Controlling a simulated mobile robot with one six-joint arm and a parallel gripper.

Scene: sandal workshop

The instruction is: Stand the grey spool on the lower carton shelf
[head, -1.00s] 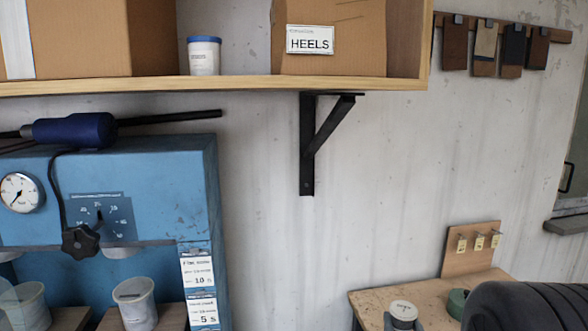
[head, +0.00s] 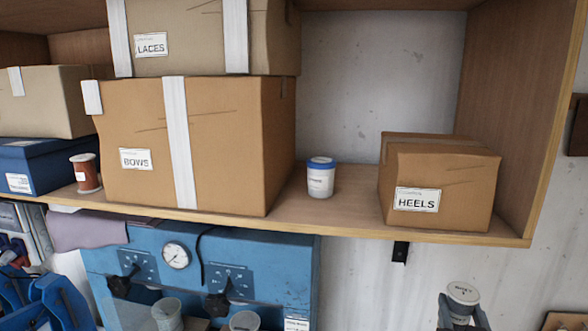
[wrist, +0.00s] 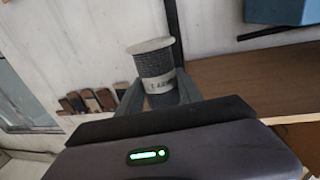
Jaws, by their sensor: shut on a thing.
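The grey spool (head: 463,293) shows at the lower right of the head view, with a pale labelled top flange. My gripper (head: 463,312) is shut on it, a finger on each side. In the wrist view the spool (wrist: 152,68), wound in dark grey with a white label, stands out between my fingers (wrist: 158,98); its lower part is hidden by my gripper. The wooden carton shelf (head: 345,215) runs across the head view, above and left of the spool in the picture. The spool is apart from the shelf.
On the shelf stand the BOWS carton (head: 230,140) with the LACES carton (head: 190,40) on top, a blue-lidded tub (head: 321,178), the HEELS carton (head: 440,185) and a brown spool (head: 86,173). Bare board shows between tub and HEELS. A blue machine (head: 270,265) is below.

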